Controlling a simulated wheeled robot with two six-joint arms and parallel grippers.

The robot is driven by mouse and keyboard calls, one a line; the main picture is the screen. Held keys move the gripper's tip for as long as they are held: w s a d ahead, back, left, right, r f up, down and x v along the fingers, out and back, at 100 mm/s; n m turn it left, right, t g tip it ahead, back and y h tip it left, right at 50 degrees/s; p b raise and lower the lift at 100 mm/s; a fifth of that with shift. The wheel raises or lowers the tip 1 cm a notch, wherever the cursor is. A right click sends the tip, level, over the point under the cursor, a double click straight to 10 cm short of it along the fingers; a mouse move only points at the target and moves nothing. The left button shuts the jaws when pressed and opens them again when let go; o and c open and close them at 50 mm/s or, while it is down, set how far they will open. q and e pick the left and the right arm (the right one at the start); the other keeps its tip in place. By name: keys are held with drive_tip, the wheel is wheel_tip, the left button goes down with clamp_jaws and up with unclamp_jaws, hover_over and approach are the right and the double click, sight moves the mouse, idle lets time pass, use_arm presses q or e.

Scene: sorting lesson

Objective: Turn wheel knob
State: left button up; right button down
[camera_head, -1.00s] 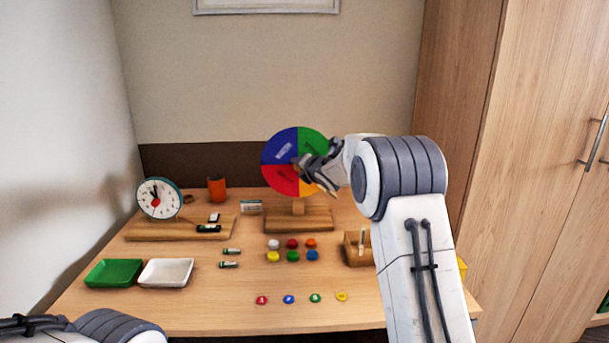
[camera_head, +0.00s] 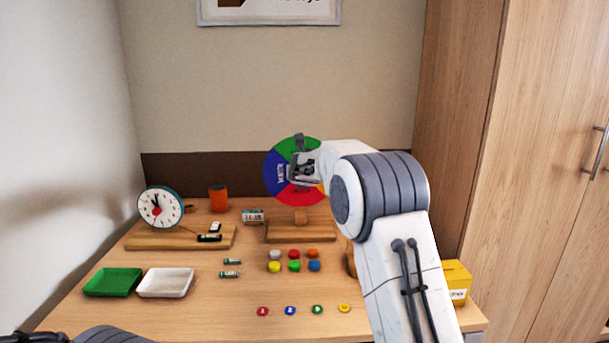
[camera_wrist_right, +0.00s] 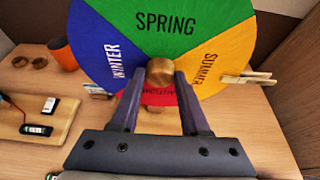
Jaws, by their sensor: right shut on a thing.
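The season wheel (camera_head: 276,178) stands upright on a wooden stand (camera_head: 300,231). In the right wrist view the wheel (camera_wrist_right: 165,22) has green SPRING on top, blue WINTER at left, yellow SUMMER at right and red at the bottom, partly hidden by my fingers. A round brass-coloured knob (camera_wrist_right: 160,71) sits at its centre. My right gripper (camera_wrist_right: 159,84) is shut on the knob, one finger on each side. In the head view my right gripper (camera_head: 297,168) and wrist cover the wheel's middle and right part. My left gripper is out of view; only part of its arm shows at lower left.
A clock (camera_head: 160,207), an orange cup (camera_head: 218,198), a green tray (camera_head: 112,282), a white tray (camera_head: 165,282) and batteries (camera_head: 230,274) are at left. Several coloured pieces (camera_head: 294,266) lie before the stand. A yellow box (camera_head: 456,281) is at right.

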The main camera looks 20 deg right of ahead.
drive_tip(key=shift+a+f+n+t+h+p, duration=0.1)
drive_tip(key=shift+f+n+t+h+p, duration=0.1)
drive_tip(key=shift+n+h+p, duration=1.55)
drive_tip(key=shift+a+f+n+t+h+p, duration=0.15)
drive_tip(key=shift+n+h+p, duration=0.6)
drive_tip(key=shift+n, duration=1.9)
drive_tip(key=shift+d+f+n+t+h+p, duration=0.1)
drive_tip(key=shift+f+n+h+p, duration=0.15)
drive_tip(key=shift+n+h+p, duration=1.5)
drive_tip(key=shift+n+y+b, duration=0.45)
drive_tip(key=shift+n, duration=0.1)
drive_tip(key=shift+c, duration=2)
unclamp_jaws()
drive_tip(key=v, duration=1)
drive_tip(key=shift+a, duration=0.3)
